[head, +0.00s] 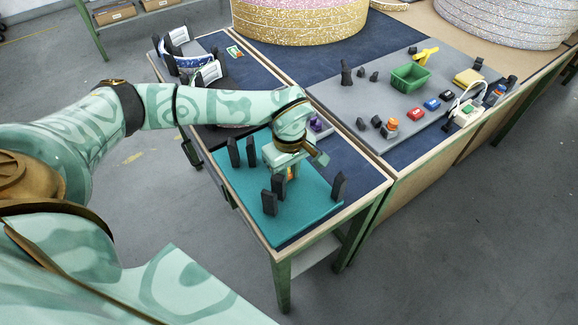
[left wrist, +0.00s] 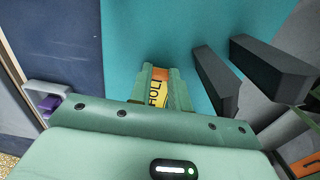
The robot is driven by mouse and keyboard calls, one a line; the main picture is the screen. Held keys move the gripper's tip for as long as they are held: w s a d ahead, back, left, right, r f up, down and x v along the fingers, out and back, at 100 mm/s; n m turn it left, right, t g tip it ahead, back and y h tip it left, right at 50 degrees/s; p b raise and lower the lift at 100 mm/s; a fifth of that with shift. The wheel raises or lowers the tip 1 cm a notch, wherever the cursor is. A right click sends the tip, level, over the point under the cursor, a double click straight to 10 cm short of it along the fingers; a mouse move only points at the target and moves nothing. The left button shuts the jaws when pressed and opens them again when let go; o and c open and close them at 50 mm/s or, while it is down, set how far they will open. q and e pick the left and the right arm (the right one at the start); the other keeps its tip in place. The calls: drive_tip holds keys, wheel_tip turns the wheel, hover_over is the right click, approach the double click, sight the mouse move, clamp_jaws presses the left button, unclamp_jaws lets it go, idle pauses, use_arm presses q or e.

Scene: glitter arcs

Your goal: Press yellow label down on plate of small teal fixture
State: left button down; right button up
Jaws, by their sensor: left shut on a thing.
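The small teal fixture is a flat teal plate (head: 312,212) with several upright black blocks, lying on the near end of the table. Its plate also fills the upper middle of the left wrist view (left wrist: 130,40). My left gripper (head: 290,172) is over the middle of the plate, pointing down between the blocks. Its jaws (left wrist: 158,88) are shut on the yellow label (left wrist: 155,92), which shows orange and yellow with black letters. Only a small orange bit of it shows in the head view (head: 292,173). I cannot tell whether it touches the plate. My right gripper is not in view.
Black blocks (head: 270,202) stand close around the gripper; two show right of the jaws in the left wrist view (left wrist: 270,70). A purple item in a grey holder (head: 318,125) stands just behind. A grey board (head: 400,110) with a green bin (head: 410,77) lies farther right.

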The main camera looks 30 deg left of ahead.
use_arm(q)
drive_tip(key=shift+f, duration=0.3)
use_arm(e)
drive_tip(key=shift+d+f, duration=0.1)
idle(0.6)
use_arm(q)
drive_tip(key=c, duration=0.8)
unclamp_jaws()
drive_tip(key=shift+f, duration=0.1)
drive_tip(key=shift+c, duration=0.2)
drive_tip(key=shift+r+p, duration=2.95)
drive_tip(key=shift+r, duration=0.7)
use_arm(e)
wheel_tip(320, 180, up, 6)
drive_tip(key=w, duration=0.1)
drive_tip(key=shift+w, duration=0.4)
